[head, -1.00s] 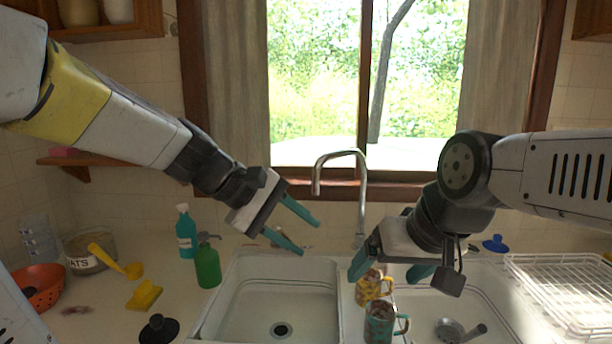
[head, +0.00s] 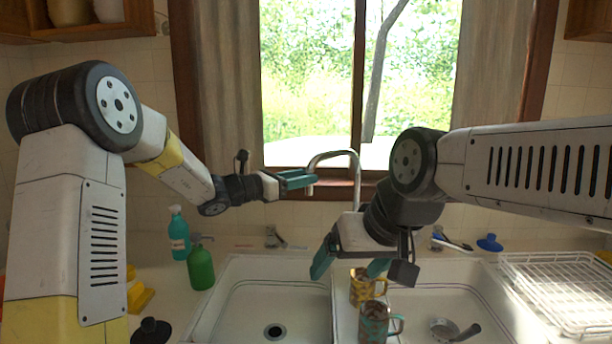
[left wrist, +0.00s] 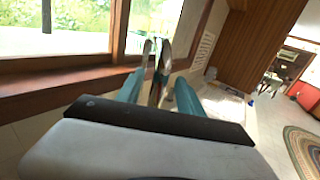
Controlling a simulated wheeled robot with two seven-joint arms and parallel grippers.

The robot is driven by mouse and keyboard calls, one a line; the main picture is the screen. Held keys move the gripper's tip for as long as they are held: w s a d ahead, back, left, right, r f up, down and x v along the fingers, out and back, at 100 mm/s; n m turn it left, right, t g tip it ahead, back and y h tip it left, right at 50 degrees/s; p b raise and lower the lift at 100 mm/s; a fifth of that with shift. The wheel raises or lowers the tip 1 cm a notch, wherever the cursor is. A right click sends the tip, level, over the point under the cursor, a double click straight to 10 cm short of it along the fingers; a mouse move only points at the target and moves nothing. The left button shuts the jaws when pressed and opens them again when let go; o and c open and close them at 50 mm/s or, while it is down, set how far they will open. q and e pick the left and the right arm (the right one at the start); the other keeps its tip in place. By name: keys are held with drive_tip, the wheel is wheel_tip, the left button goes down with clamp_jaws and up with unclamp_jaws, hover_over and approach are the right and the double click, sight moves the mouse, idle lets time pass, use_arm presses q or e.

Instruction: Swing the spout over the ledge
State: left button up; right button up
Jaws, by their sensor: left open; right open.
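The chrome faucet spout (head: 335,153) arches up behind the sink, its free end pointing down to the left. My left gripper (head: 308,182) is open, with its teal fingers at the hanging end of the spout. In the left wrist view the spout (left wrist: 164,58) shows between and beyond the open fingers (left wrist: 160,92); whether they touch it I cannot tell. The white ledge (head: 343,322) lies between the two basins, with a yellow mug (head: 361,287) and a teal mug (head: 373,322) by it. My right gripper (head: 347,270) is open, pointing down near the yellow mug.
Green bottle (head: 201,268) and teal bottle (head: 179,236) stand at left. A white dish rack (head: 560,290) is at right. The window sill (head: 285,188) runs behind the faucet.

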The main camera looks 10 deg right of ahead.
use_arm(q)
drive_tip(key=shift+x, duration=2.7)
clamp_jaws()
